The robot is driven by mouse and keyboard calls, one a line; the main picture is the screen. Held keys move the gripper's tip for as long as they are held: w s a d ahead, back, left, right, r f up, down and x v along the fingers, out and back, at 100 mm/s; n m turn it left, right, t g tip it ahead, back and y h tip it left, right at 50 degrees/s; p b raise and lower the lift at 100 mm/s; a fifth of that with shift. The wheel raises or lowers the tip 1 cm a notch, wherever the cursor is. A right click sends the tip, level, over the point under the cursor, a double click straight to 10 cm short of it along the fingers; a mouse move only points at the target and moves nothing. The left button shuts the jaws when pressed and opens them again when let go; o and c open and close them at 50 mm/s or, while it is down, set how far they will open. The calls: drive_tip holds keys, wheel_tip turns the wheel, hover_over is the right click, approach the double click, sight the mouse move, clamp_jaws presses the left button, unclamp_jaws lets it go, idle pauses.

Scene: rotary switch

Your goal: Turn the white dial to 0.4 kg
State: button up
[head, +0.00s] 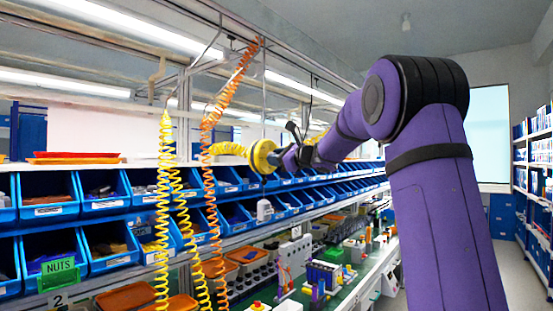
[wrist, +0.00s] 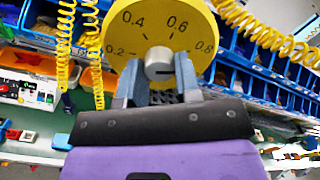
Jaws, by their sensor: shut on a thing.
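A round yellow dial face (wrist: 150,22) fills the top of the wrist view, with black marks 0.2, 0.4, 0.6 and 0.8. The pale grey-white dial knob (wrist: 158,58) sits at its middle. My gripper (wrist: 158,68) has one finger on each side of the knob and is shut on it. A dark line shows low on the knob's right side; I cannot tell surely which mark the knob points to. In the head view, the yellow dial (head: 263,156) is seen edge-on at the end of my purple arm, and my gripper (head: 284,155) meets it; the knob is hidden there.
Yellow coiled hoses (head: 163,200) and an orange one (head: 208,180) hang left of the dial. Blue bins (head: 107,190) line the shelves behind. A green-topped workbench (head: 350,280) with several small devices lies below. The aisle at the right is clear.

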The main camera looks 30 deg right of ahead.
drive_tip(key=n, duration=2.3)
idle(0.5)
drive_tip(key=o, duration=0.9)
drive_tip(key=shift+r, duration=0.1)
drive_tip(key=v, duration=1)
drive_tip(key=shift+s+d, duration=0.15)
drive_tip(key=shift+s, duration=0.25)
